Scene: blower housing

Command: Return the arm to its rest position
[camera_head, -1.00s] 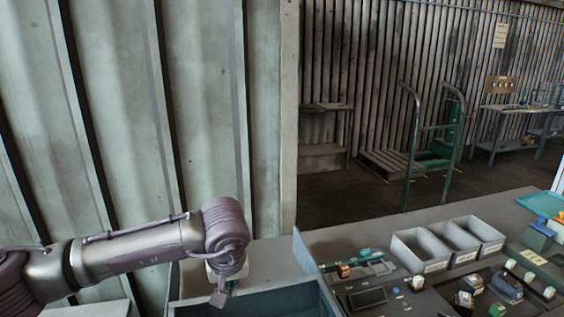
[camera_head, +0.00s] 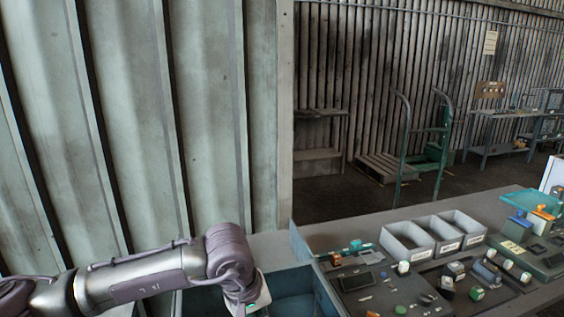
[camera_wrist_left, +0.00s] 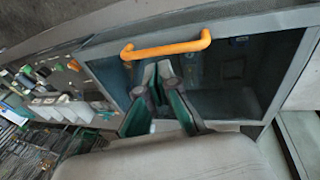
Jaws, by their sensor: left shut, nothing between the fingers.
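My left arm comes in from the lower left in the head view. Its wrist ends over the blue-grey open bin (camera_head: 298,284) at the near edge of the bench. The gripper's pale body with a teal light shows there, but its fingers are out of sight. In the left wrist view my left gripper (camera_wrist_left: 157,72) is shut, with nothing between its green-padded fingers. The fingers appear in front of a dark, grey-framed recess; an orange handle (camera_wrist_left: 166,49) crosses just beyond their tips. I cannot tell whether they touch it. My right gripper is not in view.
Three grey trays (camera_head: 408,240) stand in a row on the bench. Several small parts and dark fixtures lie around them. A teal tray (camera_head: 520,201) is at the right. A corrugated wall (camera_head: 130,120) rises behind my left arm. A green cart (camera_head: 425,155) stands on the floor behind.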

